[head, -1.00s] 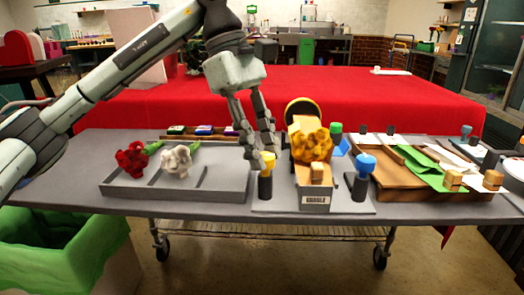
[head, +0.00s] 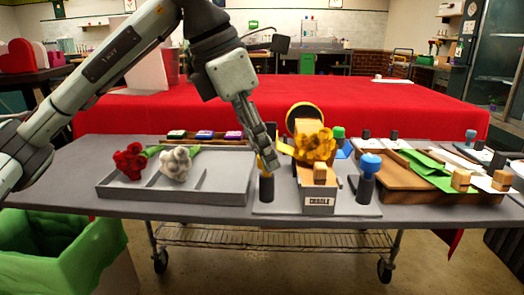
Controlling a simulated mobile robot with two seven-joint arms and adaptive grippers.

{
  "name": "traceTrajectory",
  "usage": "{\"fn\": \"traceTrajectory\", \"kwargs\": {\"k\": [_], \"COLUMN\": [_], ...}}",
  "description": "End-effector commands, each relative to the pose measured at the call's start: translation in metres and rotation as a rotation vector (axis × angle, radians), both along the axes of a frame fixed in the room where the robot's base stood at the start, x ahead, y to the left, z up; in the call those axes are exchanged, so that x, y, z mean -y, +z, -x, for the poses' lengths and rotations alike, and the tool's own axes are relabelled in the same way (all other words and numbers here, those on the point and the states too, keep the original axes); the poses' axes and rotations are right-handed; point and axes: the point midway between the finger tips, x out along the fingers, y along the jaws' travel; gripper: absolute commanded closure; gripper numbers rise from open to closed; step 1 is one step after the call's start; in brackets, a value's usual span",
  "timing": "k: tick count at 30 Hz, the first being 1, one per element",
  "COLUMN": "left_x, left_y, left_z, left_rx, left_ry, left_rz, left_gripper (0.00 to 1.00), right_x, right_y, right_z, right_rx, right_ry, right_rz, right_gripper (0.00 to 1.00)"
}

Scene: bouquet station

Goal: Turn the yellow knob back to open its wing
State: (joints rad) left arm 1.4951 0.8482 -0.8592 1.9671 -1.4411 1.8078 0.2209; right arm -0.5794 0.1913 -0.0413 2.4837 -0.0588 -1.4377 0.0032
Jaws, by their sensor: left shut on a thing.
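The yellow knob (head: 261,165) sits on a dark post (head: 267,188) at the left of the cradle and is mostly hidden by my gripper. My left gripper (head: 268,160) comes down from above left and is shut on the yellow knob, its fingers seen nearly edge-on. The grey cradle (head: 320,200), with a label on its front, stands just right of the post. A yellow flower bunch (head: 318,144) lies in it against tan wrapping (head: 311,127). I cannot tell which panel is the yellow knob's wing. My right gripper is not in view.
A blue knob (head: 370,163) stands right of the cradle and a green knob (head: 338,132) behind it. A grey tray (head: 225,180) at left holds red (head: 129,161) and white flowers (head: 176,163). A wooden tray (head: 430,190) with green and white sheets is at right.

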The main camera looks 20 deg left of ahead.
Motion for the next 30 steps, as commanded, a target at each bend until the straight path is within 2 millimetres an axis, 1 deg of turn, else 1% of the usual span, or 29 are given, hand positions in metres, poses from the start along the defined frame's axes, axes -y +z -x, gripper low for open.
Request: {"fn": "traceTrajectory", "kwargs": {"k": [6,15,21,30], "left_x": [0.002,0.002,0.003,0.003], "left_y": [0.000,0.000,0.001,0.000], "left_z": [0.001,0.001,0.002,0.002], "left_rx": [0.002,0.001,0.000,0.000], "left_ry": [0.178,0.350,0.403,0.422], "left_rz": [0.000,0.000,0.001,0.002], "left_gripper": [1.00,1.00,1.00,1.00], "right_x": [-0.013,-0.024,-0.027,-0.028], "right_y": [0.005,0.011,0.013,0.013], "right_z": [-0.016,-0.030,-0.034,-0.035], "right_rx": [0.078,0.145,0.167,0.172], "right_ry": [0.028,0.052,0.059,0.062], "right_rz": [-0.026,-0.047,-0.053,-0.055], "right_gripper": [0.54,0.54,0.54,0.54]}}
